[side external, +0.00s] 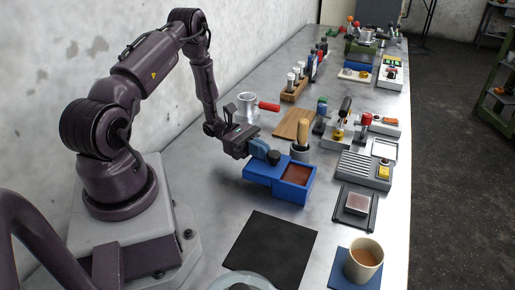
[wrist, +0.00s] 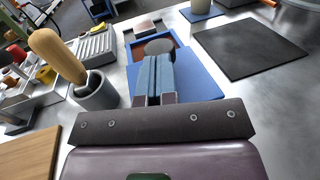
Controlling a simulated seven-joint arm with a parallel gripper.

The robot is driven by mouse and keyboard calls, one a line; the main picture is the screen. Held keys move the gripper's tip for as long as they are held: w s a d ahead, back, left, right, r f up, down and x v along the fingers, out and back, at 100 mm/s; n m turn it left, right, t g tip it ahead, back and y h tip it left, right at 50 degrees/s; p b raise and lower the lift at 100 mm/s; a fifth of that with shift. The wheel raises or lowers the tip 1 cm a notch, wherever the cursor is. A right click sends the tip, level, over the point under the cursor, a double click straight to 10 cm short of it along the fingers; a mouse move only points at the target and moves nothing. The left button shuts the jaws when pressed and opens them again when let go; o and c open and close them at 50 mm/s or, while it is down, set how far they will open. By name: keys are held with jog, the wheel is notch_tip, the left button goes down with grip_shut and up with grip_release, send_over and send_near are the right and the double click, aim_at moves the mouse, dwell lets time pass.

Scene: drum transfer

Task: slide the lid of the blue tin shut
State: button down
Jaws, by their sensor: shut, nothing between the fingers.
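The blue tin (side external: 293,194) stands on the metal bench in front of my arm. Its blue lid (side external: 257,171) lies toward my arm's side and the tin is partly open, with a brown inside (side external: 298,173) showing. A dark round knob (side external: 274,157) stands on the lid. My gripper (side external: 266,151) is shut and empty, with its blue fingers just on the arm side of the knob. In the wrist view the fingertips (wrist: 157,60) overlap the knob (wrist: 160,47); I cannot tell whether they touch it. The lid (wrist: 200,78) shows beside and partly behind the fingers.
A grey cup with a wooden-handled tool (side external: 301,148) stands close behind the tin. A black mat (side external: 270,243) lies in front, and a beige cup (side external: 363,261) stands at front right.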

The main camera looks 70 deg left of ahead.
jog(key=w+d, duration=0.5)
jog(key=d, duration=0.1)
jog(key=shift+w, duration=0.4)
jog(key=shift+a, duration=0.2)
